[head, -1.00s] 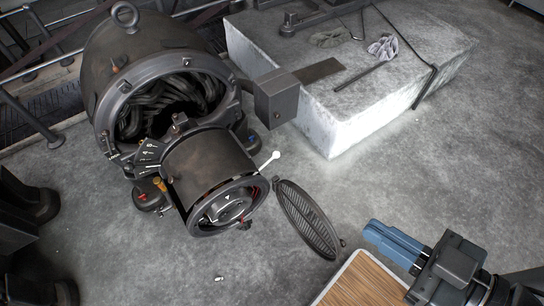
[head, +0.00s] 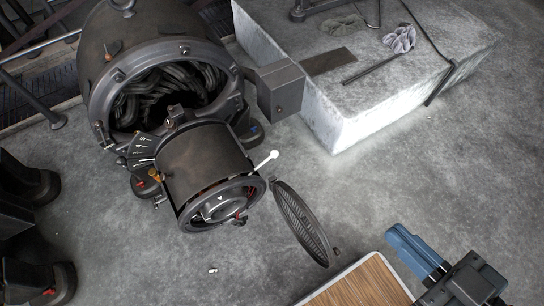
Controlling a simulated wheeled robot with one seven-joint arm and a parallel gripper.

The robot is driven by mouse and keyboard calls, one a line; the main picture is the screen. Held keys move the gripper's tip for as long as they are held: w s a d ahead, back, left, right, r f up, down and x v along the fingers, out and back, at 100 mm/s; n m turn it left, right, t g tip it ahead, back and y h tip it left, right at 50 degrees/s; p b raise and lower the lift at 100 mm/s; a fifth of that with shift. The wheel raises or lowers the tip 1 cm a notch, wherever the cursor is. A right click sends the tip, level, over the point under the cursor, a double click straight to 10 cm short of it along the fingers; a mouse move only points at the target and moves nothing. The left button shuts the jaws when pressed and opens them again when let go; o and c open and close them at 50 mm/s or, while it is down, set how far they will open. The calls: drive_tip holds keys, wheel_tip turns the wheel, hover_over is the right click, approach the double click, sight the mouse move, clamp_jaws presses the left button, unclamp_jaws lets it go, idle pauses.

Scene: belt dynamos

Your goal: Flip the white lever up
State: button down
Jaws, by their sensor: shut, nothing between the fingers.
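The white lever (head: 267,159) is a short light rod with a rounded tip. It sticks out to the upper right from the side of the dark cylindrical dynamo housing (head: 203,158). My gripper (head: 394,233) has blue fingers and is at the lower right, well apart from the lever. The fingers look closed together with nothing between them. The base of the lever is partly hidden against the housing.
An open round grille cover (head: 302,222) hangs to the right of the housing, between it and my gripper. A wood-topped surface (head: 360,285) is at the bottom. A concrete block (head: 365,110) stands behind.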

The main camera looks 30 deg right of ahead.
drive_tip(key=w+f+n+g, duration=0.1)
drive_tip(key=w+f+g, duration=0.2)
drive_tip(key=w+f, duration=0.65)
drive_tip(key=w+f+n+g, duration=0.2)
drive_tip(key=w+f, duration=0.3)
drive_tip(key=f, duration=0.9)
drive_tip(key=w+a+f+g+h, duration=0.1)
drive_tip(key=w+a+f+g, duration=0.1)
drive_tip(key=w, duration=0.6)
drive_tip(key=w+a+f+g+h, duration=0.1)
drive_tip(key=w+a+f+h, duration=0.1)
drive_tip(key=w, duration=0.7)
drive_tip(key=shift+a+f+g+h+b, duration=0.2)
drive_tip(key=shift+a+g+h+b, duration=0.15)
drive_tip(key=shift+a, duration=0.55)
drive_tip(key=b, duration=0.2)
approach(270, 158)
wheel_tip(270, 158, down, 3)
drive_tip(key=w+a, duration=0.1)
drive_tip(key=a, duration=0.1)
drive_tip(key=d, duration=0.1)
drive_tip(key=w+d+f, duration=0.1)
drive_tip(key=shift+w+d+f, duration=0.3)
drive_tip(key=shift+d+f, duration=0.05)
drive_tip(key=shift+d, duration=0.05)
drive_tip(key=shift+w+d+f, duration=0.15)
drive_tip(key=shift+w+d, duration=0.05)
drive_tip(key=shift+d, duration=0.35)
